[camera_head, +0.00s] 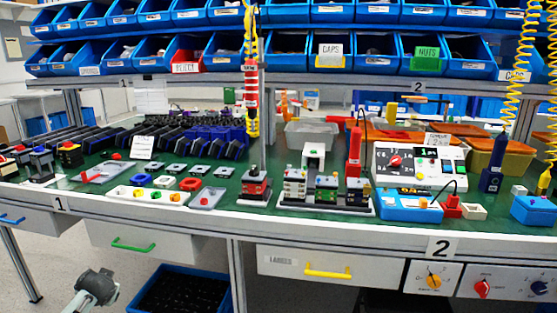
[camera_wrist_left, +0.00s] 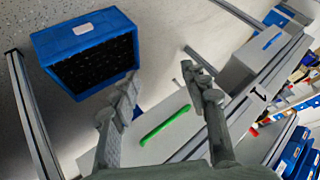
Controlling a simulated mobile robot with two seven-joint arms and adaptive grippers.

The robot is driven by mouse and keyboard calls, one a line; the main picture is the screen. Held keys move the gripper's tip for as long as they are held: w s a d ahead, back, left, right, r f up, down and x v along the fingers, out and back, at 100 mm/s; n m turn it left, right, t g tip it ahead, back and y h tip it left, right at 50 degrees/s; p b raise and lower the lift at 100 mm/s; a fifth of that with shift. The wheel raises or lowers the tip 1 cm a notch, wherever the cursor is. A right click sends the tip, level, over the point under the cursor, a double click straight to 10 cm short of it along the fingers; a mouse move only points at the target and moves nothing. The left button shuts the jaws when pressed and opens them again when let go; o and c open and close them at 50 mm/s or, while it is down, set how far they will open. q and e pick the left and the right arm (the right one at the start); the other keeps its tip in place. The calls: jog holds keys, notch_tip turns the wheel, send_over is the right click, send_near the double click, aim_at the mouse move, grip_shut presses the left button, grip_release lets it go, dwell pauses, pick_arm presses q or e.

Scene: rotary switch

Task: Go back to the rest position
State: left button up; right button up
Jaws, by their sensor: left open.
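My left gripper (camera_head: 97,287) shows low at the left of the head view, in front of the bench and below the drawer with the green handle (camera_head: 133,245). In the left wrist view its two grey fingers (camera_wrist_left: 162,88) are spread apart with nothing between them; the green handle (camera_wrist_left: 165,125) shows beyond them. Rotary switches sit on the bench front at the lower right: a yellow knob (camera_head: 434,281), a red knob (camera_head: 482,288) and a dark blue knob (camera_head: 539,287). My left gripper is far from them. My right gripper is in neither view.
A blue crate (camera_head: 224,299) stands on the floor under the bench and also shows in the left wrist view (camera_wrist_left: 62,42). The green bench top (camera_head: 235,211) holds several parts, trays and a white control panel (camera_head: 447,157). Drawers and a metal leg (camera_head: 238,262) line the front.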

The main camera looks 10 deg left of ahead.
pick_arm(q)
jog(key=s+d+f+m+g+h, duration=0.1)
jog(key=s+d+f+m+g, duration=0.15)
jog(key=s+f, duration=1)
jog(key=s+d+f+m+g+h, duration=0.1)
jog(key=s+d+f+m, duration=0.2)
jog(key=s+f, duration=0.95)
jog(key=s+d+f+n+h, duration=0.1)
jog(key=s+d+f+h, duration=0.1)
jog(key=d, duration=0.9)
jog(key=s+d+f+n+h, duration=0.1)
jog(key=s+d+f+h, duration=0.1)
jog(key=d, duration=0.9)
jog(key=shift+s+d+f, duration=0.3)
jog(key=shift+s, duration=0.6)
jog(key=shift+g, duration=0.25)
